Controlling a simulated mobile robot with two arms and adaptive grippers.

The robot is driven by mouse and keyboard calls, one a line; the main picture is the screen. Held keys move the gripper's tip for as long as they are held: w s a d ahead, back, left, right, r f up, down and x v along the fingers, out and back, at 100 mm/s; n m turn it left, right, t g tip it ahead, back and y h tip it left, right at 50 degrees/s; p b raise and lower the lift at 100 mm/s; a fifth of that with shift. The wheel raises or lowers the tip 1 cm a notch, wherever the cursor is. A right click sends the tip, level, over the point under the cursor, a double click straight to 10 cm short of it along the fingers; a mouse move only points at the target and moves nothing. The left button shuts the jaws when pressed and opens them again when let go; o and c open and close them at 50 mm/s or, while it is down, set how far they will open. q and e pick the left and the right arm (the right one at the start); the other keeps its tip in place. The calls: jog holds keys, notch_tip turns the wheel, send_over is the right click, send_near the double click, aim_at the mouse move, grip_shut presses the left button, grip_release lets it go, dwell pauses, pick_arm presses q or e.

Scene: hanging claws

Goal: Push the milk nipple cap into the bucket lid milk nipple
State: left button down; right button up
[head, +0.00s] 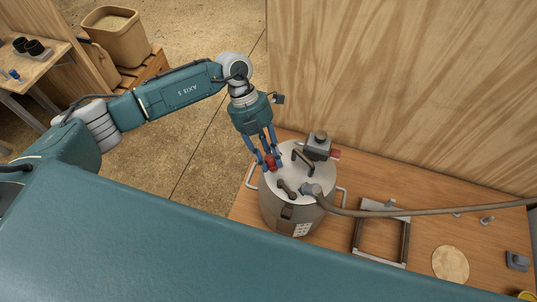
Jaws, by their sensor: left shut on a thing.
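A steel milk bucket (279,213) stands on the wooden table. Its pale round lid (313,176) carries a handle and fittings. My left gripper (270,161) reaches down over the lid's left edge. It is shut on a small red piece, which looks like the milk nipple cap (271,163). The fingers partly cover the cap. I cannot tell whether the cap touches a nipple on the lid; any nipple under it is hidden. My right gripper is not in view.
A grey hose (420,212) runs from the lid to the right. A dark box-shaped fitting (318,147) stands at the lid's back. A metal frame (404,240) and a round tan disc (451,263) lie on the table (378,189). A wooden wall (400,80) rises behind.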

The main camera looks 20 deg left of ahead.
pick_arm(q)
jog(key=c, duration=1.4)
grip_release()
jog(key=shift+o, duration=0.2)
jog(key=v, duration=1.2)
